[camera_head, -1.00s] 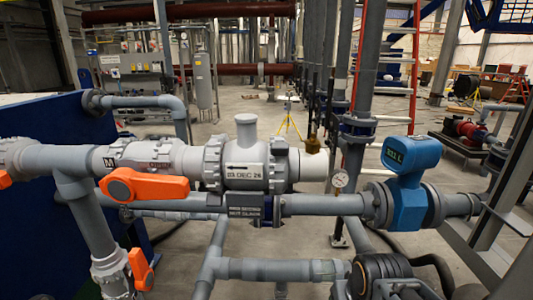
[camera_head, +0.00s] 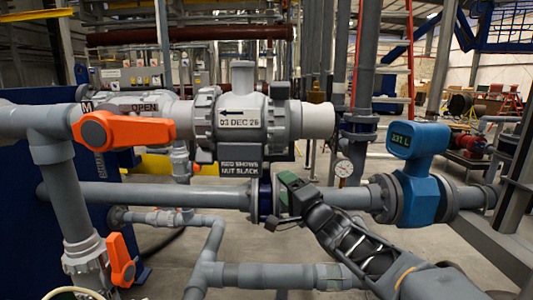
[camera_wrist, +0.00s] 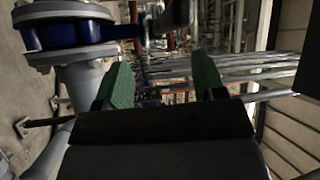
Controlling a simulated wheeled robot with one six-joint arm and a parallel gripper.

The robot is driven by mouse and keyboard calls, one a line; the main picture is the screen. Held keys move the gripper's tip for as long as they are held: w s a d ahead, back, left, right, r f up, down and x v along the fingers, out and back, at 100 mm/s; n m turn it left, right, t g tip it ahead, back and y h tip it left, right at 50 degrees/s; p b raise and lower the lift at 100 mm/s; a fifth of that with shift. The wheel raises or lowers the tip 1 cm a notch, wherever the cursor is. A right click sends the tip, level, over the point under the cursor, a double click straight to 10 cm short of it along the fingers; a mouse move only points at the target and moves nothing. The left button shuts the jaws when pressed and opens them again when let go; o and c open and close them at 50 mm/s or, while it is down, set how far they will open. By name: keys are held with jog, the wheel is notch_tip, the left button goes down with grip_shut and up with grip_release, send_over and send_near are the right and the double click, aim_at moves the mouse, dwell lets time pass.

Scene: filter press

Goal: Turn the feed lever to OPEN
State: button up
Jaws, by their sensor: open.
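A large orange lever (camera_head: 125,130) sits on the upper grey pipe at left in the head view. It lies about level, pointing right, under the word OPEN (camera_head: 145,107). A smaller orange lever (camera_head: 120,260) hangs steeply on the lower left pipe. No label visible here names either one as the feed lever. My gripper (camera_head: 281,202) is in front of the middle pipe, right of and below the large lever and well apart from it. The wrist view shows its two green fingers (camera_wrist: 161,64) spread with nothing between them. No orange lever shows in the wrist view.
A grey valve body (camera_head: 240,120) with a date plate stands above and left of my gripper. A blue meter (camera_head: 418,170) and a round gauge (camera_head: 344,168) are to the right. A blue flange (camera_wrist: 75,35) is close at left in the wrist view.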

aim_at(264, 167)
jog(key=shift+m+y, duration=0.9)
jog(key=x, duration=0.6)
jog(key=s+a+r+x, duration=0.1)
jog(key=x, duration=0.2)
